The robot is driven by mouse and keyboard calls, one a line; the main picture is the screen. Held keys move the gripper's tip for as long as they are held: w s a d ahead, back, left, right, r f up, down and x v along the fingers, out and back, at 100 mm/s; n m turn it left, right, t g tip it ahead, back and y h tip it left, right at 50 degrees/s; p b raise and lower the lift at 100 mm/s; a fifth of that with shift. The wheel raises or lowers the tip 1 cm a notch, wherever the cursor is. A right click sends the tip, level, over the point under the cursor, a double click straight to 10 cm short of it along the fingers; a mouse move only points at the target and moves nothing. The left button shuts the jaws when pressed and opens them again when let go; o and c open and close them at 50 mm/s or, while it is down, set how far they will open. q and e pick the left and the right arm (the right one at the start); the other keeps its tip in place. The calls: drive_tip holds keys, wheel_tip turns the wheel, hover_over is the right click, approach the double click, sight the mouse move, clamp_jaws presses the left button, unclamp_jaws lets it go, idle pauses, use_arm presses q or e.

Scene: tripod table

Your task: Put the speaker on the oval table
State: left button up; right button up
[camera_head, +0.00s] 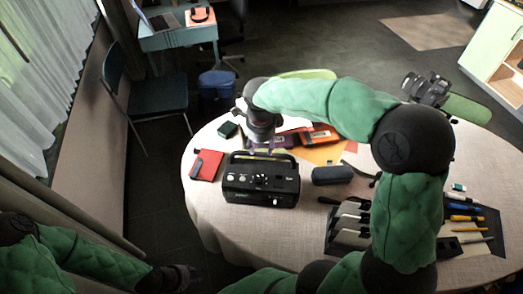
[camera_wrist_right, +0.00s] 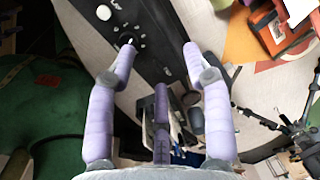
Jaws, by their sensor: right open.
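A black box with a carrying handle, knobs and buttons on its face, which I take for the speaker (camera_head: 262,184), stands on the cloth-covered oval table (camera_head: 215,222), near its front left. My right gripper (camera_head: 261,147) is above and behind the box, by its handle. In the right wrist view, its purple fingers (camera_wrist_right: 158,48) are spread open, with the black knobbed box (camera_wrist_right: 150,60) beyond and between the tips. Contact cannot be told. My left gripper (camera_head: 178,277) is low at the left, off the table; its fingers are too dark to read.
A red notebook (camera_head: 206,165) lies left of the box and a dark rounded case (camera_head: 332,175) right of it. A tool holder (camera_head: 350,225), several screwdrivers and a camera (camera_head: 427,88) occupy the right. A chair (camera_head: 150,97) and a blue bin (camera_head: 217,90) stand behind left.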

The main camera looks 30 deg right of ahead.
drive_tip(key=r, duration=0.3)
drive_tip(key=shift+s+a+r+p, duration=0.15)
drive_tip(key=shift+s+r+p, duration=0.1)
drive_tip(key=shift+r+p, duration=0.05)
